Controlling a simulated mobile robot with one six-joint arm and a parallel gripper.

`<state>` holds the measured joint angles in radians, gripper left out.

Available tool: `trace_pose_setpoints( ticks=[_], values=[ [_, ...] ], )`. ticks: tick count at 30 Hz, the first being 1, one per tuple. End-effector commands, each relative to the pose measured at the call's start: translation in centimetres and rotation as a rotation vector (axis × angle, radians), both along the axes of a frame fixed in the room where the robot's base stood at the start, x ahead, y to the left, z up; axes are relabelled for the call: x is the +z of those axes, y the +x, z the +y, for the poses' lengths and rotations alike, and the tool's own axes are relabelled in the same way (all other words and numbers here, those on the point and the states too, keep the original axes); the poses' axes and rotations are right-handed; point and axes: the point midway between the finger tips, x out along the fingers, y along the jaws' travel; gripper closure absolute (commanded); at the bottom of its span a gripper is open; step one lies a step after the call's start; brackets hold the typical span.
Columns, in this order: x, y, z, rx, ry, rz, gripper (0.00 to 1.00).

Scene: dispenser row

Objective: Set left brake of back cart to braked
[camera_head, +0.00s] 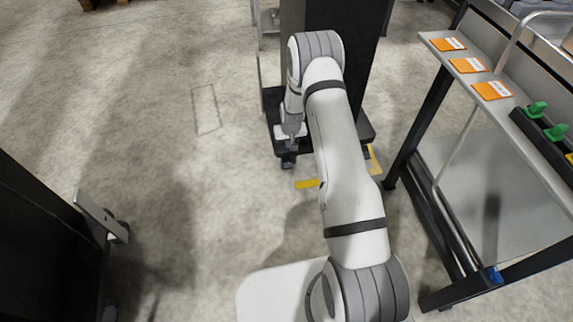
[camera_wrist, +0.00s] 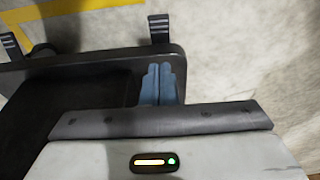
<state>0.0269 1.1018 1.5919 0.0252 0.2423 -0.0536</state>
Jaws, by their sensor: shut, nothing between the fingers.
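The back cart has a low black platform (camera_head: 270,105), and its edge and corner also show in the wrist view (camera_wrist: 100,66). A dark brake pedal with light stripes (camera_wrist: 160,28) sticks out past the platform edge near the corner, and shows small in the head view (camera_head: 288,161). A second striped pedal (camera_wrist: 11,46) is at the far left of the wrist view. My gripper (camera_wrist: 160,70) is shut and empty, its blue-grey fingertips over the platform edge, just short of the nearer pedal. In the head view my gripper (camera_head: 291,144) is at the cart's near left corner. I cannot tell the pedal's setting.
A tall dark body (camera_head: 305,22) stands on the cart. Yellow floor tape (camera_head: 307,184) lies in front of it. A grey rack with orange labels (camera_head: 468,65) and green clips (camera_head: 536,109) stands right. A black cart (camera_head: 50,240) stands lower left. The floor between is clear.

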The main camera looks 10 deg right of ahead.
Motion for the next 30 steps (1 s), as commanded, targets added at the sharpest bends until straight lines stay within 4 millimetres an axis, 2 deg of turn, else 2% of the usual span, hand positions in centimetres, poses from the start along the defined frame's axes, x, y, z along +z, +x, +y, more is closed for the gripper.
trace_pose_setpoints(
  ticks=[7, 11, 14, 24, 30],
  values=[
    [0.1, 0.0, 0.0, -0.001, 0.0, 0.0, 1.0],
    [-0.8, 0.2, -0.1, -0.001, 0.0, 0.0, 1.0],
    [-2.5, 0.4, -0.1, -0.001, 0.0, 0.002, 1.0],
    [-9.6, 1.9, -0.1, -0.001, 0.0, 0.001, 1.0],
    [-12.5, 1.5, -0.1, -0.002, -0.001, 0.002, 1.0]
  ],
)
